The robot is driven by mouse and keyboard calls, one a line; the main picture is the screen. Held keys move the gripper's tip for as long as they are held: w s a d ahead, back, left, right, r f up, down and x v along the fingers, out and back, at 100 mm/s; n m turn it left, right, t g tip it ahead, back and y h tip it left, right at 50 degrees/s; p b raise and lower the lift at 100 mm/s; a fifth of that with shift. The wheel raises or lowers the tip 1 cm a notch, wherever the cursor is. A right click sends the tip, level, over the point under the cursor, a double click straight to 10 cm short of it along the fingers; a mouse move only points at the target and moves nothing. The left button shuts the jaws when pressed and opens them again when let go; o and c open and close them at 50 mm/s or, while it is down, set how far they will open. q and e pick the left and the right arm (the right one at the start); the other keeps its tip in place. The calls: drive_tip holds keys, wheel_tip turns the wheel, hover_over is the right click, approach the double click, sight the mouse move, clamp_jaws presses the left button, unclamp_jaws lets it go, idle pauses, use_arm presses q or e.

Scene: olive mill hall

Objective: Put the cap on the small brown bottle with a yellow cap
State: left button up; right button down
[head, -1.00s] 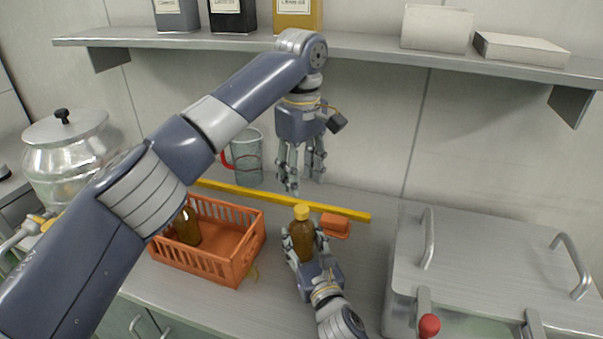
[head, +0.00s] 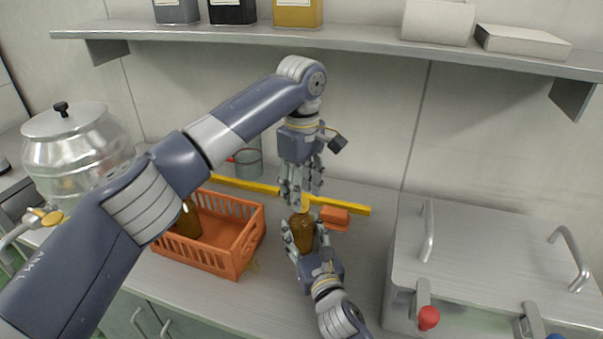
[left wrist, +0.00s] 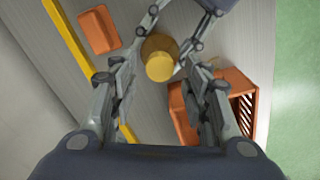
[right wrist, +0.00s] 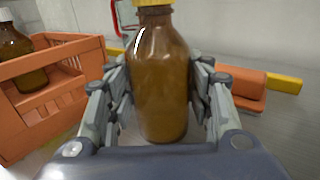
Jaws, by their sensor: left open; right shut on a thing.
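The small brown bottle (head: 301,236) stands upright on the counter, with my right gripper (head: 303,243) shut around its body. The right wrist view shows the bottle (right wrist: 160,85) between the fingers. The yellow cap (left wrist: 160,67) sits at the bottle's top; from these views I cannot tell whether it is tightened. The cap also shows at the upper edge of the right wrist view (right wrist: 152,3). My left gripper (head: 302,200) points down, open, with its fingertips just above and around the cap in the head view. In the left wrist view the cap lies ahead between its open fingers.
An orange crate (head: 205,258) with another brown bottle (head: 190,220) stands left of the bottle. An orange block (head: 335,214) and a yellow bar (head: 350,209) lie behind. A glass jug (head: 250,163) is further back. A metal lidded unit (head: 480,250) stands right; a shelf (head: 370,45) runs above.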

use_arm(q)
drive_tip(key=shift+f, duration=1.2)
clamp_jaws()
